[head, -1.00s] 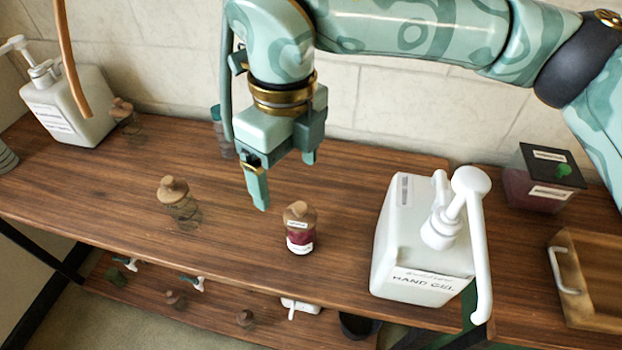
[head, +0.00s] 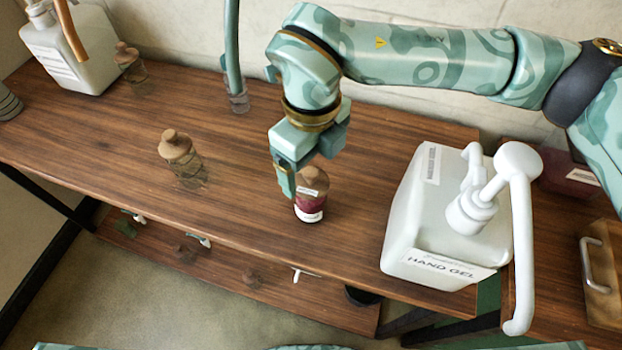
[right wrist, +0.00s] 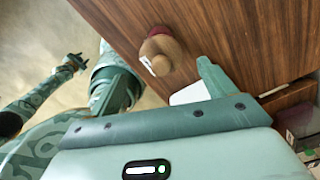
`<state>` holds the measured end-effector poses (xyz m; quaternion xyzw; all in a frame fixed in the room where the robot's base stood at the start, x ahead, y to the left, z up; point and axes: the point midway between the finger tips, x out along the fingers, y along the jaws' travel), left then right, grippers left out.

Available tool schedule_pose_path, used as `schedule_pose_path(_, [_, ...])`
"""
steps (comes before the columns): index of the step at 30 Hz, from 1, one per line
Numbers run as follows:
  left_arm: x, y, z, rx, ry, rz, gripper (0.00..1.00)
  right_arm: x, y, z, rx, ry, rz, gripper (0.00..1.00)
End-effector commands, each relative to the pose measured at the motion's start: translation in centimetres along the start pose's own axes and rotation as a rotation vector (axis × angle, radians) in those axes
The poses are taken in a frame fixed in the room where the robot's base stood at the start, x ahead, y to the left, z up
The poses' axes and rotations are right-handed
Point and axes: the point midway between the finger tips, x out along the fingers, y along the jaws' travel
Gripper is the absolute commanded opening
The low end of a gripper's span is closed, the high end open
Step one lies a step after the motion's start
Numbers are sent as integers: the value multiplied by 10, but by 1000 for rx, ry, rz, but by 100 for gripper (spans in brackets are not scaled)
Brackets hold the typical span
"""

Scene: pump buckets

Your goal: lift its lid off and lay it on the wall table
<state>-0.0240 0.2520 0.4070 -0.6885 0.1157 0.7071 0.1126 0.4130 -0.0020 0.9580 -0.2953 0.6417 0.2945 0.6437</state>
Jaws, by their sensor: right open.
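A small jar (head: 308,213) with dark red contents and a white label stands upright on the wooden wall table (head: 245,150). Its brown knobbed lid (head: 313,178) sits on top. My right gripper (head: 305,172) is open and points down at the lid; one finger is in front of its left side. In the right wrist view the lid (right wrist: 161,52) shows just beyond the open fingers, roughly between them; nothing is held. My left gripper (right wrist: 75,62) shows small at the left of that view, away from the table; its jaw state is unclear.
A white hand gel pump bottle (head: 445,215) stands close right of the jar. A clear lidded jar (head: 182,160) stands to the left, another (head: 130,68) farther back by a white pump bottle (head: 75,50). Bare table lies between. A lower shelf (head: 225,265) runs below.

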Motion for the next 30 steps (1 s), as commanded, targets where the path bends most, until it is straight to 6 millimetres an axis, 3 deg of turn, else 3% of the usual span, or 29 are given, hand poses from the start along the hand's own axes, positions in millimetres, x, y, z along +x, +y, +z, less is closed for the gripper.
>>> schedule_pose_path(1, [7, 1, 2, 0, -6, 2, 36, 15, 0, 1, 0, 6, 7, 83])
schedule_pose_path(6, [13, 2, 5, 0, -12, 4, 36, 37, -2, 2, 0, 4, 5, 83])
schedule_pose_path(14, [13, 2, 5, 0, -13, 4, 36, 39, -2, 2, 0, 1, 2, 83])
schedule_pose_path(20, [13, 2, 6, 1, -14, 4, 36, 39, -2, 2, 0, 2, 2, 35])
schedule_pose_path(30, [13, 2, 6, 1, -15, 4, 36, 39, -2, 2, 0, 2, 2, 35])
